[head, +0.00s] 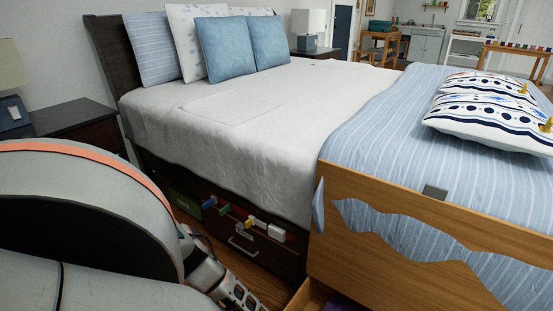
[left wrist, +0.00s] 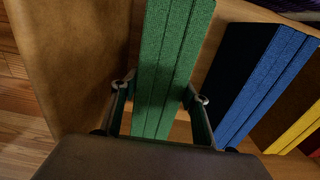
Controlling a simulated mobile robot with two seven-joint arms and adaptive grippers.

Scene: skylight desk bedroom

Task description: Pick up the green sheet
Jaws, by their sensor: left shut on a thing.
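The green sheet (left wrist: 172,50) is a folded, textured strip in the left wrist view, standing in a wooden compartment. My left gripper (left wrist: 158,92) has one finger on each side of it and is shut on it. The sheet's lower end is hidden by the dark gripper body. In the head view my left arm reaches down beside the bed at the lower left, and I cannot make out its fingertips there. My right gripper is in neither view.
A blue folded sheet (left wrist: 262,80) stands just right of the green one, with a yellow one (left wrist: 295,130) further right. An open wooden drawer (head: 312,296) shows below the bed's footboard (head: 400,210). A dark nightstand (head: 75,120) stands left of the bed.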

